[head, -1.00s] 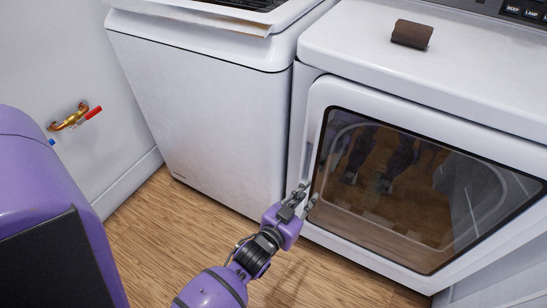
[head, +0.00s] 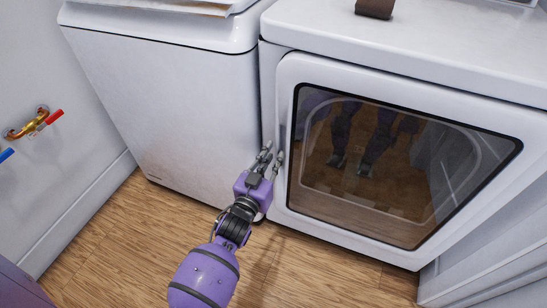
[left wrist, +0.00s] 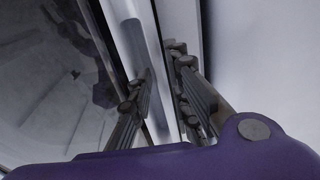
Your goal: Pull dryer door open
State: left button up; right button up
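The dryer door (head: 365,230) is a white frame around a dark glass window, on the front of the white dryer (head: 420,60) at the right. It looks closed. My left gripper (head: 272,155) is low at the door's left edge, its fingers pointing up along the front. In the left wrist view, its two fingers (left wrist: 162,95) are spread apart, with the white edge of the door (left wrist: 128,40) and a grey recessed strip between them. Whether they touch the door is unclear. My right gripper is not in view.
A white washer (head: 165,110) stands close on the left, with a narrow gap to the dryer. A brown object (head: 375,8) lies on the dryer top. Wooden floor (head: 320,270) is clear in front. A white panel (head: 490,265) stands at the right.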

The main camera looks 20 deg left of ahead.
pick_arm(q)
jog(key=shift+w, duration=0.3)
grip_shut()
jog(key=shift+s, duration=0.15)
